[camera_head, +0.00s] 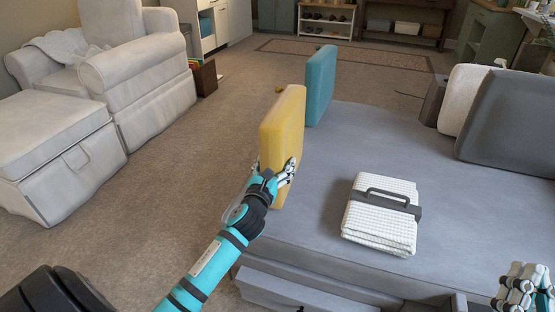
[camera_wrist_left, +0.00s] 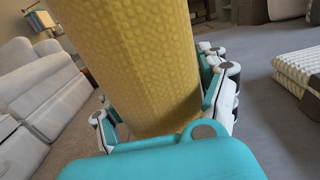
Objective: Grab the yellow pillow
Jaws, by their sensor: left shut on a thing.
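The yellow pillow (camera_head: 283,130) stands upright on its edge at the left side of the grey sofa seat. My left gripper (camera_head: 274,170) is shut on its lower near part, with one finger on each side. In the left wrist view the yellow pillow (camera_wrist_left: 130,60) fills the space between the fingers of the left gripper (camera_wrist_left: 163,105). My right gripper (camera_head: 525,288) is at the bottom right corner, partly cut off and away from the pillow; its opening is unclear.
A teal pillow (camera_head: 320,85) stands upright just behind the yellow one. A folded white blanket with a dark handled strap (camera_head: 381,212) lies on the grey seat (camera_head: 310,225). Grey and white cushions (camera_head: 510,120) lean at right. A white armchair and ottoman (camera_head: 60,145) stand left, across open carpet.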

